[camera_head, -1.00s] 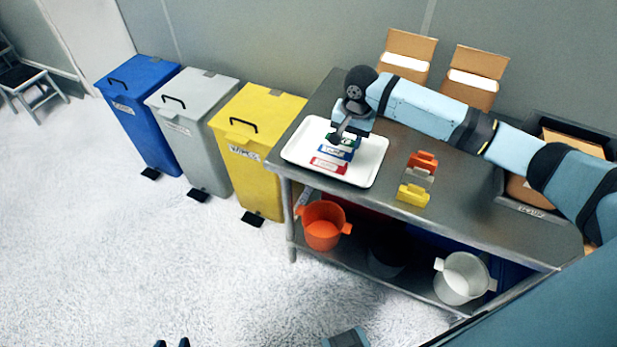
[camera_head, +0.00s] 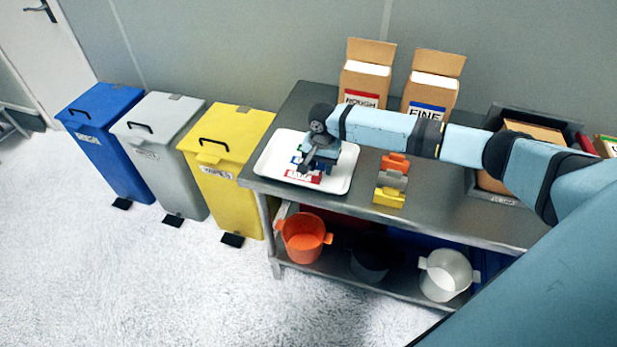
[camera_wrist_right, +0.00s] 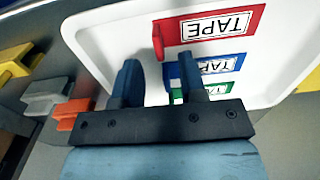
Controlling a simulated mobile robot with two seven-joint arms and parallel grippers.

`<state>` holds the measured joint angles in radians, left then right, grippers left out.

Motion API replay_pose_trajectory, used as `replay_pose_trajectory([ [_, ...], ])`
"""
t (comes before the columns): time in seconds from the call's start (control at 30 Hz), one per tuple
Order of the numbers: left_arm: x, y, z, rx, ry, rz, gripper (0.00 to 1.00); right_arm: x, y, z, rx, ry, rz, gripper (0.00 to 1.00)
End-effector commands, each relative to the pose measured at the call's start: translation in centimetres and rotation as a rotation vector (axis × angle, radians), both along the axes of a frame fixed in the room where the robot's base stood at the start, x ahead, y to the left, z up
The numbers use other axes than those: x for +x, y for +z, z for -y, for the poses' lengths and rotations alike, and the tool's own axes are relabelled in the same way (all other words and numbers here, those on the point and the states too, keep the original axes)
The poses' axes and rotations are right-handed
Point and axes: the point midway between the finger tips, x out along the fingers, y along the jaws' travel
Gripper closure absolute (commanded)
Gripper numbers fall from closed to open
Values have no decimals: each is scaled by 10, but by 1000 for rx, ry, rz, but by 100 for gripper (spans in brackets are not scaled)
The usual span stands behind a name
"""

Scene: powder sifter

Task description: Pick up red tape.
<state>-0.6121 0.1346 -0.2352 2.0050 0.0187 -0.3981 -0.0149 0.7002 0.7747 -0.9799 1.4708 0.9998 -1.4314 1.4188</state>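The red tape (camera_head: 302,178), labelled TAPE, lies on the white tray (camera_head: 341,182) on the table, partly covered by my right gripper in the head view. In the right wrist view the red tape (camera_wrist_right: 247,24) lies beyond the fingertips, with the blue tape (camera_wrist_right: 238,62) and green tape (camera_wrist_right: 224,90) nearer. My right gripper (camera_wrist_right: 158,60) is open, with nothing between its fingers. One finger overlaps the blue and green tapes in that view; I cannot tell whether it touches them. My left gripper is not in view.
Orange, grey and yellow pieces (camera_head: 391,180) stand right of the tray. The ROUGH box (camera_head: 366,80) and FINE box (camera_head: 431,92) stand at the back. The yellow bin (camera_head: 229,150) stands left of the table. Orange and white pots (camera_head: 303,236) (camera_head: 446,274) sit on the lower shelf.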

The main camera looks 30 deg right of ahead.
Motion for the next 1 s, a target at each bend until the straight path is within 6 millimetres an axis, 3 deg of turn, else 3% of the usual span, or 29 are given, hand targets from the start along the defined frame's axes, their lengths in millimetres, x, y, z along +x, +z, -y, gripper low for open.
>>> replay_pose_trajectory([
  [0.2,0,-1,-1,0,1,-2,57,1,-28,1,-1,1,-1,62],
  [0.47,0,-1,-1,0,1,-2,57,1,-30,1,-1,2,1,62],
  [0.63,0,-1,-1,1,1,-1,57,1,-30,1,-1,1,1,98],
  [1.0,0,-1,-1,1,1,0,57,1,-29,1,-1,1,1,100],
])
